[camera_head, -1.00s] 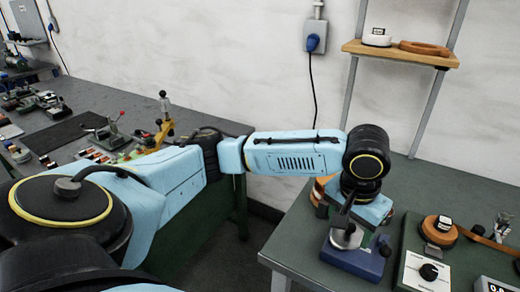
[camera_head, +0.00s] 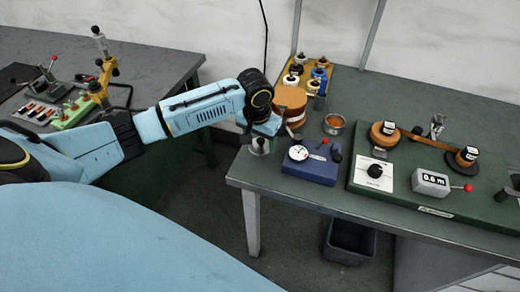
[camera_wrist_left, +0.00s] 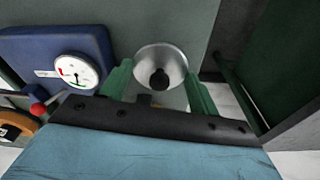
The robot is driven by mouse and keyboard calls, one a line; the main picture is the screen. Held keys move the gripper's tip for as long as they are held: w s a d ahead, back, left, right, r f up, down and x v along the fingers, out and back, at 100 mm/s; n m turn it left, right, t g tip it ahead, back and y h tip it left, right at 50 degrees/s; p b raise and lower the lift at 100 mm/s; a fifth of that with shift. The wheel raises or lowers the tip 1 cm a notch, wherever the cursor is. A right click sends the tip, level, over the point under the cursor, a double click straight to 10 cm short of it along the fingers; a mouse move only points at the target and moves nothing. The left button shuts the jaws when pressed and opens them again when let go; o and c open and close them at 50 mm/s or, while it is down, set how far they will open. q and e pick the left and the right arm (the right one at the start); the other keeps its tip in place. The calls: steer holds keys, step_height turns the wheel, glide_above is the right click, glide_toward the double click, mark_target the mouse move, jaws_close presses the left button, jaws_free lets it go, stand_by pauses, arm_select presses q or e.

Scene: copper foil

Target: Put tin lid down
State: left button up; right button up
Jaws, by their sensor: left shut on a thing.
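The tin lid (camera_head: 259,147) is a round silver disc with a black knob. It is at the left end of the right-hand green workbench (camera_head: 264,178), left of the blue gauge box. My left gripper (camera_head: 262,131) is shut on it from above and partly hides it. In the left wrist view the lid (camera_wrist_left: 178,57) shows between the green fingers of my left gripper (camera_wrist_left: 160,88), near the bench edge. I cannot tell whether the lid touches the bench. An open round tin (camera_head: 334,124) with copper-coloured contents stands farther right. My right gripper is not in view.
The blue gauge box (camera_head: 312,165) stands close right of the lid; its dial (camera_wrist_left: 76,72) shows in the wrist view. Copper rolls (camera_head: 290,101) stand behind. A green winding unit (camera_head: 440,200) fills the right. A bin (camera_head: 350,241) is under the bench.

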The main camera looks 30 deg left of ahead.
mark_target(259, 144)
arm_select(q)
steer(key=shift+f, duration=2)
steer(key=o, duration=1)
steer(key=shift+f, duration=0.1)
steer(key=shift+c, duration=0.2)
step_height(259, 144, up, 12)
steer(key=s+p, duration=0.1)
steer(key=shift+s, duration=0.25)
